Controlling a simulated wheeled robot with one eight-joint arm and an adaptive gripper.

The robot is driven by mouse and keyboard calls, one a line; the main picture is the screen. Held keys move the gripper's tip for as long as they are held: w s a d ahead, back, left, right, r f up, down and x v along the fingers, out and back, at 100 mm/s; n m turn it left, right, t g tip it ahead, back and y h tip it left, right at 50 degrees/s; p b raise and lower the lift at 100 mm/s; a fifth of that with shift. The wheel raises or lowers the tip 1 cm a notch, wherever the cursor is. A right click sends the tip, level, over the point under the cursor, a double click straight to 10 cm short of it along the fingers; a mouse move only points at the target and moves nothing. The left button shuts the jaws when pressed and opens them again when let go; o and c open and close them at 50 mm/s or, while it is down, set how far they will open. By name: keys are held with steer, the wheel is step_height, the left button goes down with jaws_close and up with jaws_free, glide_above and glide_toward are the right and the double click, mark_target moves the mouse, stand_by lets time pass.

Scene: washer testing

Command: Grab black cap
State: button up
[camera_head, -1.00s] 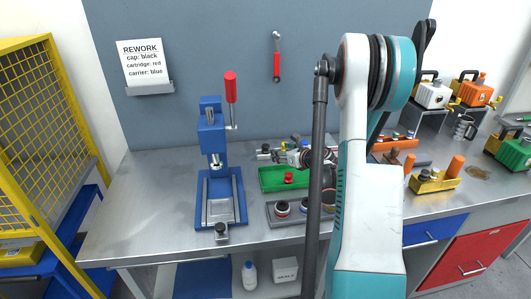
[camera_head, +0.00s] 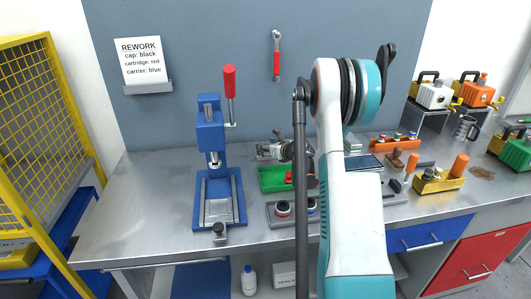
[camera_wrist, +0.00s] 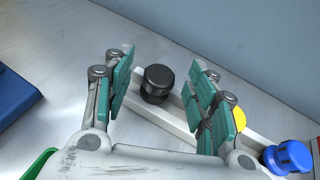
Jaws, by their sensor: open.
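The black cap (camera_wrist: 158,83) sits upright on a light grey rack (camera_wrist: 172,123) in the wrist view. It lies between my two teal fingers, with a visible gap to the right finger and a smaller one to the left. My gripper (camera_wrist: 166,72) is open and empty. In the head view my gripper (camera_head: 272,149) is small, above the back of the bench near the wall. The black cap cannot be made out there.
A yellow cap (camera_wrist: 239,119), partly hidden by my right finger, and a blue cap (camera_wrist: 287,157) share the rack. A blue press (camera_head: 212,135) with a red handle stands left. A green tray (camera_head: 268,187) and a grey fixture (camera_head: 279,220) lie in front.

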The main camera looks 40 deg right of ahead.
steer(key=shift+c, duration=0.6)
steer(key=c, duration=0.8)
steer(key=shift+c, duration=0.3)
steer(key=shift+r, duration=0.15)
